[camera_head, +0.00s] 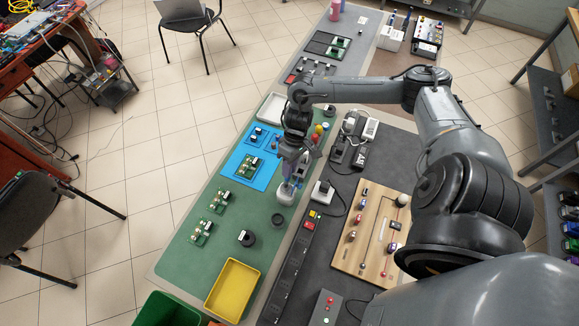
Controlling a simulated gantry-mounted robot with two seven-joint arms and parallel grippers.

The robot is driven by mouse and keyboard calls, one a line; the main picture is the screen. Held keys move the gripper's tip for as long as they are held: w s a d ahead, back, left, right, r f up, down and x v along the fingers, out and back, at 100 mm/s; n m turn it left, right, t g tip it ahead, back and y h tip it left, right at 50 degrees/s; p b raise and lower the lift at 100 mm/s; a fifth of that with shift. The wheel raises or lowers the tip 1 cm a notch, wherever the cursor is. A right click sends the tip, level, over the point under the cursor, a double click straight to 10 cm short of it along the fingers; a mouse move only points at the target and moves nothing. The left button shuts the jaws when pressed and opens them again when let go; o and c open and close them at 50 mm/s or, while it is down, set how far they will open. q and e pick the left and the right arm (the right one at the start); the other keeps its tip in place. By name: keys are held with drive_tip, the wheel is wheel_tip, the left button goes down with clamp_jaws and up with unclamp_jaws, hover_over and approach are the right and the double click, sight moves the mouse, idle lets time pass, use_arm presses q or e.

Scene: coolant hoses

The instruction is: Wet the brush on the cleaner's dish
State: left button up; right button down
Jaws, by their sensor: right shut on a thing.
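My right gripper (290,172) points down over the green mat, shut on a small, slim thing that I take to be the brush; the fingers hide most of it. Directly below the fingertips stands a small whitish container (285,195), which looks like the cleaner's dish. The held brush's lower end is at or just above this dish; I cannot tell whether they touch. My left gripper is not in view.
A blue mat (235,163) with green circuit boards lies left of the gripper. Dark round pots (247,238) and a yellow tray (232,289) are nearer the front. A black power strip (290,270) and a wooden board (345,244) lie to the right.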

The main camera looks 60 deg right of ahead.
idle(0.6)
drive_tip(key=shift+f, duration=0.5)
drive_tip(key=shift+f+b, duration=0.3)
drive_tip(key=shift+f, duration=0.15)
idle(0.5)
drive_tip(key=shift+r, duration=0.15)
idle(0.5)
wheel_tip(320, 180, up, 7)
drive_tip(key=p, duration=0.8)
drive_tip(key=shift+f, duration=0.2)
drive_tip(key=shift+r+p, duration=0.15)
drive_tip(key=shift+p, duration=0.3)
drive_tip(key=shift+a, duration=0.1)
